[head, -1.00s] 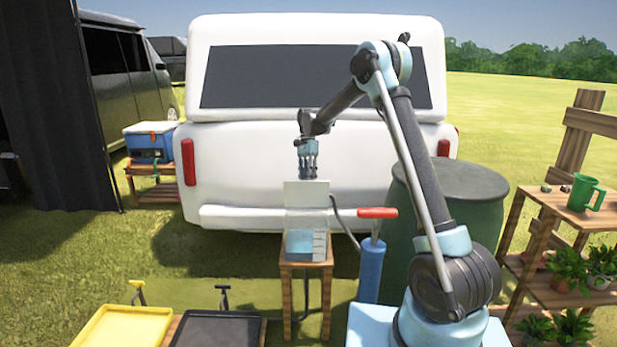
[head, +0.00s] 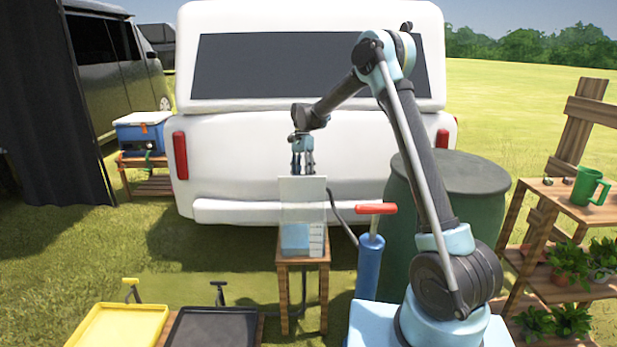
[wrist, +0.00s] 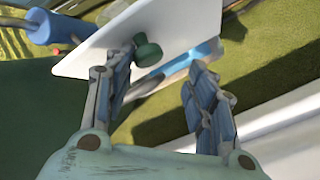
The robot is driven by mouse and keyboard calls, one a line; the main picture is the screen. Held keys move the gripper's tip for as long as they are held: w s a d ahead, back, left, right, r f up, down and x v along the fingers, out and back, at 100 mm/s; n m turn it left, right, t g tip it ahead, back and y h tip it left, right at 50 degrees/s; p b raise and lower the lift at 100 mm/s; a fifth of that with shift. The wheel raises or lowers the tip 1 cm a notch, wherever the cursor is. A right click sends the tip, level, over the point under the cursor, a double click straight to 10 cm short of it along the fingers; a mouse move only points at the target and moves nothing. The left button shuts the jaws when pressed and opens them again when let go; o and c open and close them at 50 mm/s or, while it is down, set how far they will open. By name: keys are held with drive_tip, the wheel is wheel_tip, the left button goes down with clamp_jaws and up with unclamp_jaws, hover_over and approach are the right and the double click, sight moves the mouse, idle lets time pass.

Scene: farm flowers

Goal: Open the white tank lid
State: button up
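The clear tank (head: 303,238) with blue liquid stands on a small wooden stand. Its white lid (head: 302,188) shows as a pale panel at the tank's top; I cannot tell its exact tilt. In the wrist view the white lid (wrist: 95,52) carries a dark green knob (wrist: 148,50). My gripper (head: 303,173) is just behind the lid's upper edge in the head view. In the wrist view my gripper (wrist: 163,62) has its fingers apart. The knob is between them, close to the left finger, with a clear gap to the right one.
A blue pump (head: 370,265) with a red handle stands right of the tank, before a dark green barrel (head: 465,210). A white vehicle (head: 250,150) stands close behind. Yellow (head: 118,325) and black (head: 212,328) trays are front left. A plant shelf (head: 545,250) is at right.

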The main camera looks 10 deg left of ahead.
drive_tip(key=shift+s+a, duration=0.1)
drive_tip(key=shift+a, duration=0.1)
drive_tip(key=d+v, duration=0.1)
drive_tip(key=v, duration=1.1)
drive_tip(key=shift+a, duration=0.35)
drive_tip(key=shift+d, duration=0.15)
